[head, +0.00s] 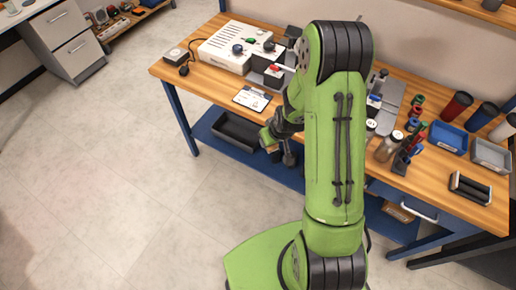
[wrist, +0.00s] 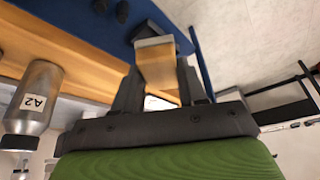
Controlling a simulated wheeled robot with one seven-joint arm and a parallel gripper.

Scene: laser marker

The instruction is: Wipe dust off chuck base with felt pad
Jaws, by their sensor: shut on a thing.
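My gripper (wrist: 160,76) is shut on a small tan block with a grey face, which looks like the felt pad (wrist: 157,58). In the head view my gripper (head: 269,138) is in front of the bench's front edge, apart from the bench top, with a bit of the tan block (head: 273,149) showing. I cannot make out the chuck base for certain; my green arm hides the middle of the bench. A grey metal fixture (head: 391,92) shows just right of my arm. Dust cannot be seen at this size.
The wooden bench (head: 205,90) holds a white control box (head: 226,48) and a printed card (head: 252,98) at left. Right of my arm stand metal bottles (head: 388,147), one labelled A2 in the wrist view (wrist: 36,92), a blue tray (head: 448,137) and cups. Open floor lies at front left.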

